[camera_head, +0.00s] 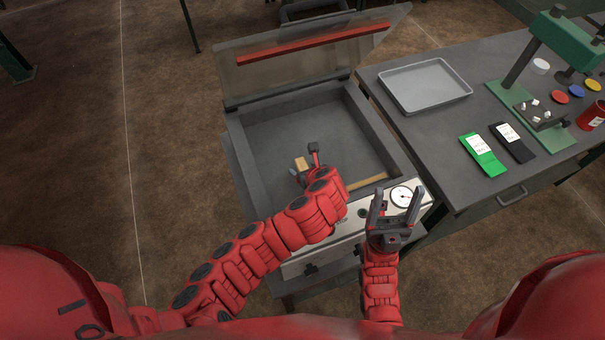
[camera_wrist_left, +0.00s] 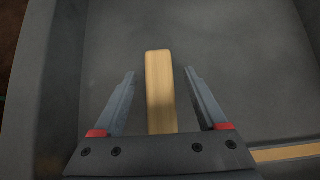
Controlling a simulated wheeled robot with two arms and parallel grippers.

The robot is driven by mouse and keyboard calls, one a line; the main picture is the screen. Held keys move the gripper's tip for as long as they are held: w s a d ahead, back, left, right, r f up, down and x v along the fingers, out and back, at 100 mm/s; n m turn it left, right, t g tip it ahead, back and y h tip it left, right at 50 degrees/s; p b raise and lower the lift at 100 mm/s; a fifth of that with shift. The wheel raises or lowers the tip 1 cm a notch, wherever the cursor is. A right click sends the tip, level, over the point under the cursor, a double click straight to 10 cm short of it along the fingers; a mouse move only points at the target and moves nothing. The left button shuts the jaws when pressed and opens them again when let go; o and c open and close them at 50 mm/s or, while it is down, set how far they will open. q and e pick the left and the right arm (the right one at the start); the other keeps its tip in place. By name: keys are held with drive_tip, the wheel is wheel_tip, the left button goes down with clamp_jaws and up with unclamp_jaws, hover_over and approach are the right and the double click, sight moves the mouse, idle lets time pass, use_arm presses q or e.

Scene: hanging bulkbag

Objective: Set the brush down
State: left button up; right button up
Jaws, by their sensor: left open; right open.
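The brush shows as a tan wooden block (camera_head: 300,163) inside the open grey box (camera_head: 240,140). In the left wrist view the brush (camera_wrist_left: 160,90) lies lengthwise between the two fingers, with a visible gap on each side. My left gripper (camera_head: 307,166) is open around it, low inside the box; it also shows in the left wrist view (camera_wrist_left: 160,74). The brush's near end is hidden behind the gripper body, and I cannot tell if it touches the box floor. My right gripper (camera_head: 398,193) is open and empty, in front of the box by the gauge.
A raised lid with a red bar (camera_head: 315,42) stands behind the box. A tan strip (camera_head: 367,181) runs along the box's front inner edge. A round gauge (camera_head: 401,196) is on the front panel. At right, a table holds a grey tray (camera_head: 425,85) and a green press (camera_head: 560,45).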

use_arm(q)
drive_tip(key=shift+s+r, duration=0.1)
drive_tip(key=c, duration=0.4)
clamp_jaws()
